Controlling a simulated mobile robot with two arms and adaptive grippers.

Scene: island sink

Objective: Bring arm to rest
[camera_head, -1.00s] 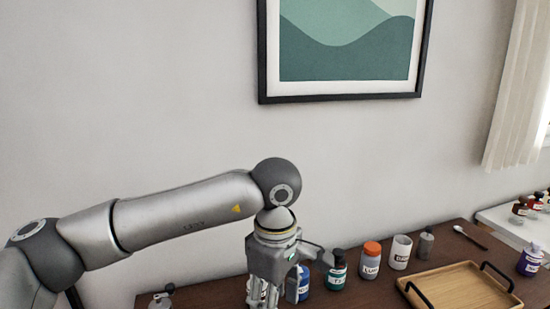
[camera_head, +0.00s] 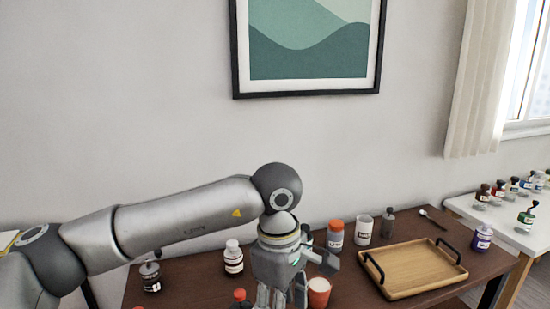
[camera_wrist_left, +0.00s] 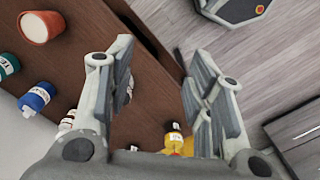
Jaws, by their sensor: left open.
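My left arm comes in from the left in the head view. My left gripper (camera_head: 280,296) points down over the dark wooden table (camera_head: 195,280). In the left wrist view the gripper (camera_wrist_left: 160,88) has its fingers wide apart, with nothing held between them. The table (camera_wrist_left: 150,95) and floor (camera_wrist_left: 225,55) show behind the fingers. A red-orange cup (camera_head: 319,292) stands just right of the gripper in the head view. My right gripper is not in view.
Bottles stand around the gripper, including a white-capped one (camera_head: 233,258), a dark one (camera_head: 151,276) and an orange-capped one (camera_head: 335,236). A white cup (camera_head: 364,230) and wooden tray (camera_head: 415,268) are to the right. A yellow bottle (camera_wrist_left: 174,138) shows near the table edge.

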